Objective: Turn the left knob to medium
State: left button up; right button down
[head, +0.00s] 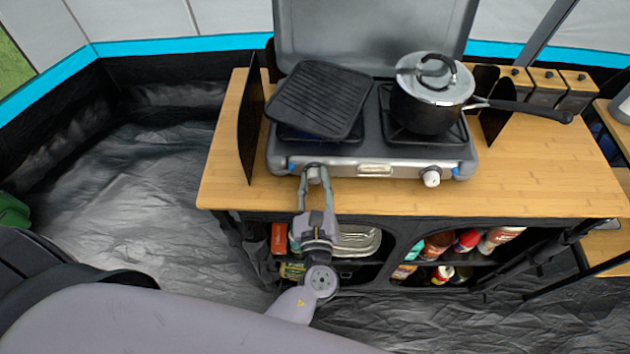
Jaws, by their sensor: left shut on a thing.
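The grey camping stove (405,170) stands on the wooden counter with its lid up. My left gripper (314,176) reaches up from below to the stove's front left and is shut on the left knob (314,171). The fingers cover most of that knob, so its setting cannot be read. The right knob (431,177) is white and uncovered on the front panel. My right gripper is not in view.
A ribbed griddle pan (318,98) sits tilted over the left burner. A lidded black pot (430,104) stands on the right burner, its handle pointing right. The wooden counter (540,170) is clear at right. Shelves below hold bottles (466,241) and a metal tray (358,240).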

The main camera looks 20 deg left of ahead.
pick_arm(q)
grip_shut()
jog(key=n+b, duration=0.2)
jog(key=n, duration=0.1)
jog(key=shift+f+n+b, duration=0.15)
jog(key=shift+n+b, duration=0.15)
jog(key=shift+b, duration=0.1)
jog(key=n+b, duration=0.2)
jog(key=n, duration=0.1)
jog(key=shift+n+b, duration=0.35)
jog(key=shift+n, duration=0.15)
jog(key=o, duration=1.1)
grip_release()
